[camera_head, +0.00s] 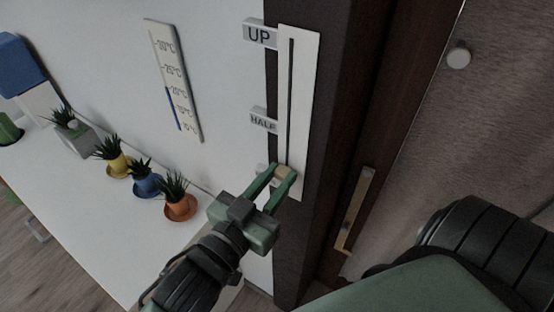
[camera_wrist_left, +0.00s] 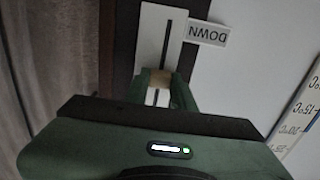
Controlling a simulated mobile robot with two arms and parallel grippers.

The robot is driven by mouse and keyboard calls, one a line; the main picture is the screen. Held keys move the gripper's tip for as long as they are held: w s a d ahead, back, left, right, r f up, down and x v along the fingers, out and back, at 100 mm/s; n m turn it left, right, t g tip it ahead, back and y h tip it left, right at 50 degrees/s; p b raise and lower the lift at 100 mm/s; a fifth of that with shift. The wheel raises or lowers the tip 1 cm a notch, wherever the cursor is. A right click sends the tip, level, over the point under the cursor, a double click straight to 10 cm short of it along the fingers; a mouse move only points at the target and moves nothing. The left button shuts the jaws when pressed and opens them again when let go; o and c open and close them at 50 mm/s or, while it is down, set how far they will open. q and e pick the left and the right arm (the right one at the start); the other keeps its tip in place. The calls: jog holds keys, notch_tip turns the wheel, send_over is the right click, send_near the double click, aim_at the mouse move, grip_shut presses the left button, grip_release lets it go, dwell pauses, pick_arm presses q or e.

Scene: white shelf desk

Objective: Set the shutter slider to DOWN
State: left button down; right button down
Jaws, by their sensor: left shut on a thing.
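The shutter slider is a tall white plate (camera_head: 302,90) with a dark slot, fixed to a dark post. An UP label (camera_head: 260,33) is at its top and a HALF label (camera_head: 263,121) lower down. The DOWN label (camera_wrist_left: 208,33) reads upside down in the left wrist view; my gripper mostly hides that spot in the head view. My left gripper (camera_head: 284,173) is shut on the tan slider knob (camera_wrist_left: 158,79), below HALF. In the wrist view, some slot shows past the knob toward the DOWN end. My right gripper is out of view.
A thermometer panel (camera_head: 173,80) hangs on the wall at left. Several potted plants, one in an orange pot (camera_head: 181,207), stand on the white desk (camera_head: 95,228). A door handle (camera_head: 355,210) is right of the post. My right arm fills the lower right.

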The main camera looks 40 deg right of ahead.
pick_arm(q)
notch_tip(320, 180, down, 7)
jog(key=b, duration=0.2)
jog(key=shift+f, duration=0.1)
jog(key=c, duration=1.3)
grip_release()
jog(key=shift+o, duration=0.7)
jog(key=shift+r, duration=0.2)
jog(key=b+v, duration=0.2)
jog(key=v, duration=0.5)
jog(key=shift+s+a, duration=0.15)
jog(key=shift+a, duration=0.2)
